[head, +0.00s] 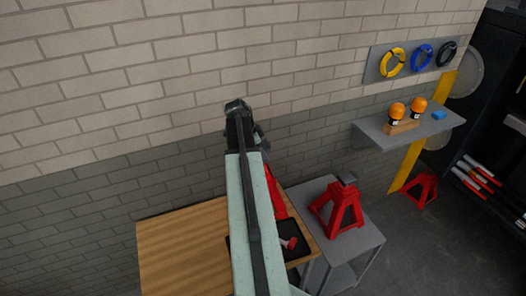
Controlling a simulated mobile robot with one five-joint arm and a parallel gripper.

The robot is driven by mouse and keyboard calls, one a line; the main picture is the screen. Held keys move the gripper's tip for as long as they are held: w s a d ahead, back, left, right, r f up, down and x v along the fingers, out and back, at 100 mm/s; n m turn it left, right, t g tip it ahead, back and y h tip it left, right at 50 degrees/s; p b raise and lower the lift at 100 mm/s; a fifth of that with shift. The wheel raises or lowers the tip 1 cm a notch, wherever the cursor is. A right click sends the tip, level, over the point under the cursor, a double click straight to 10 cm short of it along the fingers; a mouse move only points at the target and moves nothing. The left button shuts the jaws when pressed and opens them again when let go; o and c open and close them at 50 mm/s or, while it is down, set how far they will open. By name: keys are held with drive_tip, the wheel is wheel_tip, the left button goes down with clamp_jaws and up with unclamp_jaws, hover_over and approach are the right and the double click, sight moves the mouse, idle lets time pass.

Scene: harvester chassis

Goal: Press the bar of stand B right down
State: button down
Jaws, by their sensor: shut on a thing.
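A red jack stand (340,213) with a dark top stands upright on the grey table. Another red part (275,196) shows beside my arm above the wooden bench, mostly hidden behind the arm; I cannot tell its full shape. A smaller red stand (425,190) is on the floor at the right. No letter shows, so I cannot tell which is stand B. My arm rises from the bottom through the middle to a dark joint. My gripper's fingertips are hidden behind it, as is whatever they touch.
The wooden bench (180,240) bears a black tray with a red-handled item (290,243). The brick wall stands close behind the bench.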

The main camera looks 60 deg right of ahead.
wheel_tip(320, 180, down, 8)
drive_tip(key=b, duration=0.7)
drive_tip(key=shift+a+f, duration=0.1)
drive_tip(key=shift+f, duration=0.05)
drive_tip(key=shift+s+a, duration=0.1)
drive_tip(key=c, duration=0.5)
unclamp_jaws()
drive_tip(key=shift+r, duration=0.2)
drive_tip(key=shift+r+p, duration=0.15)
drive_tip(key=shift+p, duration=0.15)
drive_tip(key=p+v, duration=0.6)
drive_tip(key=shift+r, duration=0.45)
drive_tip(key=shift+w+a+r+p, duration=0.2)
drive_tip(key=shift+w+r+p, duration=0.15)
drive_tip(key=shift+p, duration=0.2)
drive_tip(key=shift+f, duration=0.1)
